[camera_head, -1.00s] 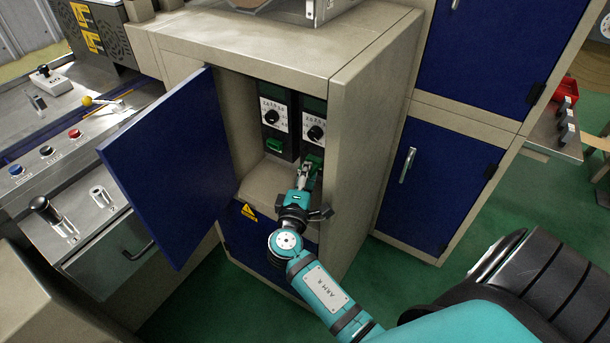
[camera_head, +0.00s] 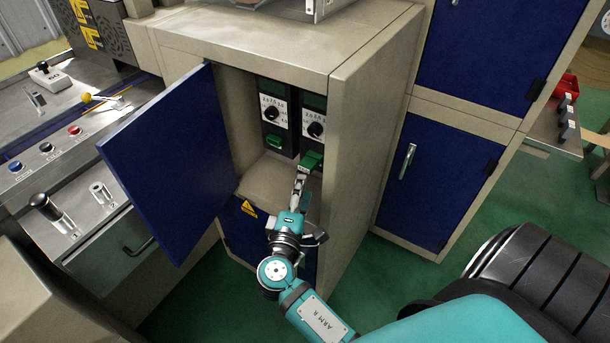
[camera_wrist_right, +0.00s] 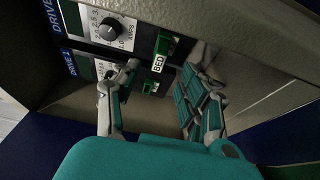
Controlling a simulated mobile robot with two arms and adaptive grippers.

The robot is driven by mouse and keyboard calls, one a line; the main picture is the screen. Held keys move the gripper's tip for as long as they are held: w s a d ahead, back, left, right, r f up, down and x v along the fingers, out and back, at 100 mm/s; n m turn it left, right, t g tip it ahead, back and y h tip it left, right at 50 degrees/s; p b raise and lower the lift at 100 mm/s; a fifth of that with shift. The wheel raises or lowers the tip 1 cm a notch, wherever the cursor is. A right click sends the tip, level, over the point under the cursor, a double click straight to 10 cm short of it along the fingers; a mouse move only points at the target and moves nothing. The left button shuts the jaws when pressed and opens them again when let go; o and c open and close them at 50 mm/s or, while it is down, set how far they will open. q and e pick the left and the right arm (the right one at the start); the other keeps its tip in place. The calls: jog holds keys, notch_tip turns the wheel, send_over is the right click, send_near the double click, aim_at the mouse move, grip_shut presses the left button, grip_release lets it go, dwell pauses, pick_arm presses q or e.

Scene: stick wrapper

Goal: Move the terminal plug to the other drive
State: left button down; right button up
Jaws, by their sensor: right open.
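Two drives stand side by side inside the open cabinet, the left drive (camera_head: 274,110) and the right drive (camera_head: 313,118), each with a dial. The green terminal plug (camera_head: 313,159) sits at the bottom of the right drive; in the right wrist view the plug (camera_wrist_right: 166,43) carries a white "BED" tag (camera_wrist_right: 158,64). The left drive, labelled "DRIVE 1" in the wrist view, has a green socket (camera_head: 274,143). My right gripper (camera_head: 301,172) is open just below and in front of the plug. In the wrist view its fingers (camera_wrist_right: 162,70) are spread, with the tag between them. My left gripper is not in view.
The blue cabinet door (camera_head: 170,165) stands open on the left. The cabinet's right side wall (camera_head: 355,150) is close to my right arm. A bare shelf (camera_head: 268,182) lies below the drives. A control panel (camera_head: 60,165) with buttons and levers is at the left.

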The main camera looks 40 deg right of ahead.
jog(key=v, duration=0.4)
jog(key=shift+s+a, duration=0.3)
jog(key=s+a+f+n+g+y+p, duration=0.1)
jog(key=s+a+f+g+y, duration=0.15)
jog(key=f, duration=0.85)
jog(key=s+a+f+g+y, duration=0.1)
jog(key=s+f+y, duration=0.25)
jog(key=f, duration=0.65)
jog(key=s+a+f+n+g+y+p, duration=0.1)
jog(key=s+a+f+g+y, duration=0.15)
jog(key=f, duration=0.85)
jog(key=s+d+f+m+g+y, duration=0.1)
jog(key=s+f+m, duration=0.1)
jog(key=s+f, duration=0.3)
jog(key=s+d+f+m+g+y, duration=0.1)
jog(key=s+f, duration=0.5)
jog(key=s, duration=0.7)
jog(key=s+d+f+m+g+y+p, duration=0.1)
jog(key=s+f+m, duration=0.4)
jog(key=s, duration=0.5)
jog(key=shift+d+f+g+y, duration=0.3)
jog(key=shift+g+y, duration=0.55)
jog(key=shift+g, duration=0.25)
jog(key=shift+c, duration=0.5)
jog(key=shift+w, duration=0.1)
